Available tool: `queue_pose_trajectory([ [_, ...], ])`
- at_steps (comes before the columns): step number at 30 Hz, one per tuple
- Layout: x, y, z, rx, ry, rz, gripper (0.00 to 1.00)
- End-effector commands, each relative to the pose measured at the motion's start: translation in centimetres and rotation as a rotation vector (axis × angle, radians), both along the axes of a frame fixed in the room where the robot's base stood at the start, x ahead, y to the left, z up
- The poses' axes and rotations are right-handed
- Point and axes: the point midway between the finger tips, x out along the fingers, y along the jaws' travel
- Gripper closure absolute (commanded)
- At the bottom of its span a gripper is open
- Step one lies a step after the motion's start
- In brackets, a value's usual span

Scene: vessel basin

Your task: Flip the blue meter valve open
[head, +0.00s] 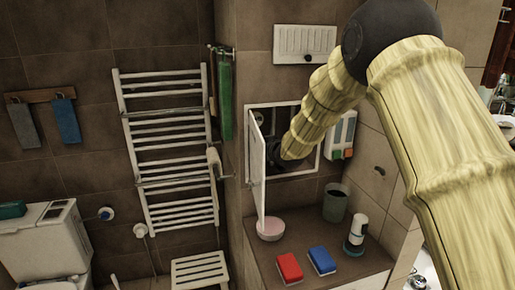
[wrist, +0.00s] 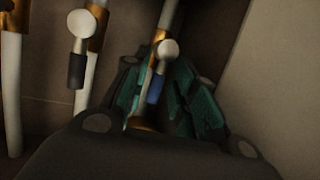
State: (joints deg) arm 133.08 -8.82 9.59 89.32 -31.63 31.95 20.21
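The blue meter valve's handle (wrist: 156,88) hangs below a round pale knob in the wrist view, in front of a pipe with brass fittings. My gripper (wrist: 160,80) has dark fingers with teal pads, one on each side of the blue handle. A gap shows between the pads, and I cannot tell whether either touches the handle. In the head view, my arm reaches into the open wall cabinet (head: 254,185), and the gripper and blue valve are hidden there.
A second valve with a dark handle (wrist: 77,70) is left of my gripper on another white pipe. A pale wall (wrist: 260,90) is close on the right. The cabinet door (head: 258,165) stands open. Below are a pink bowl (head: 271,229), red sponge (head: 290,268) and blue sponge (head: 322,260).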

Motion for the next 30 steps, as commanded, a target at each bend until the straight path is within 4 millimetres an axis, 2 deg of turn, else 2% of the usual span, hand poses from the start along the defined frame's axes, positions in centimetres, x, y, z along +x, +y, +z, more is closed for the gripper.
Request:
queue_pose_trajectory([
  [9, 0.0, 0.0, 0.2, 0.002, -0.002, 0.001, 0.68],
  [14, -0.8, -0.5, 0.6, 0.002, -0.003, 0.001, 0.68],
  [30, -8.2, -4.8, 3.1, 0.002, -0.001, 0.001, 0.68],
])
